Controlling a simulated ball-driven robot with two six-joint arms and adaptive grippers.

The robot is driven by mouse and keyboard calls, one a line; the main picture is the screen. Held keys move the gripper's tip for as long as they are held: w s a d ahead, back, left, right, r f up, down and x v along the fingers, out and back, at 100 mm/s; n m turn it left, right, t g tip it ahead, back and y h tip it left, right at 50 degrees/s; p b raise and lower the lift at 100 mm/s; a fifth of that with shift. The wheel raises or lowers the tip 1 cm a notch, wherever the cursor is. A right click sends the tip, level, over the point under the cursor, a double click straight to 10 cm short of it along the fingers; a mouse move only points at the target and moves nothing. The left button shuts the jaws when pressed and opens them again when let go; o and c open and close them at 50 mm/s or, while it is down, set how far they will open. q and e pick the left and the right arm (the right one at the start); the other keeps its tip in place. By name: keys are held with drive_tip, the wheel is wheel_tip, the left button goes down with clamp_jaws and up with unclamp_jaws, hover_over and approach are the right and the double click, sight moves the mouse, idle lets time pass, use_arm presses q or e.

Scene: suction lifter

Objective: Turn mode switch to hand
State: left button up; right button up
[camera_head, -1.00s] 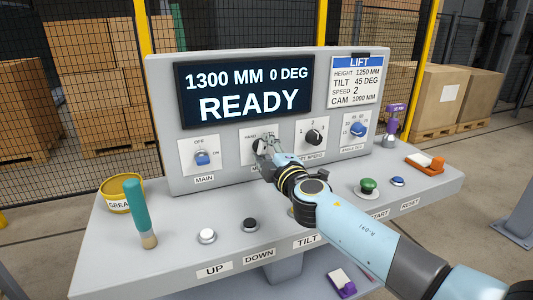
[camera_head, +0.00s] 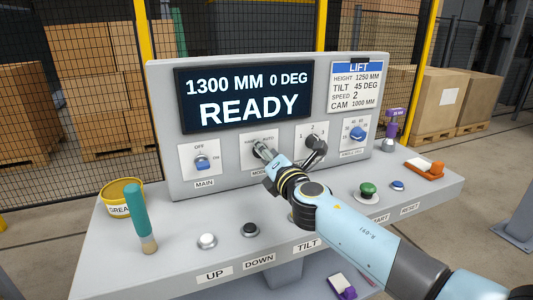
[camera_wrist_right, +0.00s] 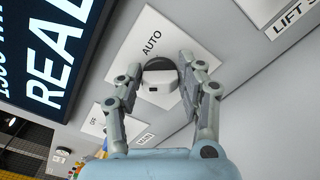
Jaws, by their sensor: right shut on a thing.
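The mode switch is a dark round knob (camera_wrist_right: 160,76) on a white plate (camera_wrist_right: 142,38) marked AUTO in the right wrist view. In the head view its plate (camera_head: 271,137) shows HAND at the left and AUTO at the right. My right gripper (camera_head: 262,150) is at the knob, and its two fingers sit on either side of it, shut on it. My left gripper is not in view.
The screen (camera_head: 247,95) reads READY. The main switch (camera_head: 201,163) is left of the mode switch, and the speed knob (camera_head: 313,141) is close right of my gripper. A grease tin (camera_head: 121,197) and a teal-handled brush (camera_head: 139,212) stand on the left of the desk.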

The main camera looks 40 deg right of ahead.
drive_tip(key=shift+n, duration=0.6)
drive_tip(key=shift+f+n, duration=0.1)
drive_tip(key=shift+n, duration=0.2)
drive_tip(key=o, duration=1.1)
drive_tip(key=shift+s, duration=0.1)
drive_tip(key=v, duration=1.2)
drive_tip(key=shift+a, duration=0.1)
